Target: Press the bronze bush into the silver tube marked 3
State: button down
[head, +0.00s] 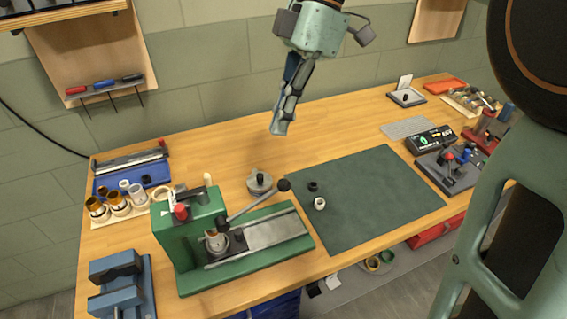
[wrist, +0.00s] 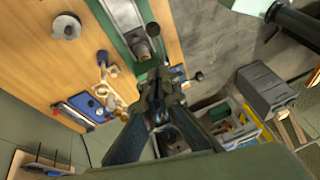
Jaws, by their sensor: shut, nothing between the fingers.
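My gripper (head: 279,129) is shut and empty in the air above the back of the bench, well away from the press. A green lever press (head: 187,238) stands at the front left. I cannot read any number on the tubes, nor tell a loose bronze bush from a lined tube.
A blue tray (head: 103,183) lies behind the rack, and a blue vise (head: 117,283) stands at the front left corner. A dark green mat (head: 375,207) carries a black ring (head: 313,186) and a white ring (head: 320,204). A round metal part (head: 260,183) sits behind the press lever.

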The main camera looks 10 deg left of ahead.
jog(key=f, duration=0.2)
jog(key=s+f, duration=0.1)
jog(key=f, duration=0.5)
jog(key=shift+s, duration=0.3)
jog(key=shift+d+f, duration=0.2)
jog(key=shift+f, duration=0.2)
notch_tip(320, 180, down, 6)
jog(key=w+d+g+y+b, duration=0.1)
jog(key=d+y+b, duration=0.1)
jog(key=b, duration=0.2)
jog(key=shift+w+d+r, duration=0.25)
jog(key=shift+r, duration=0.1)
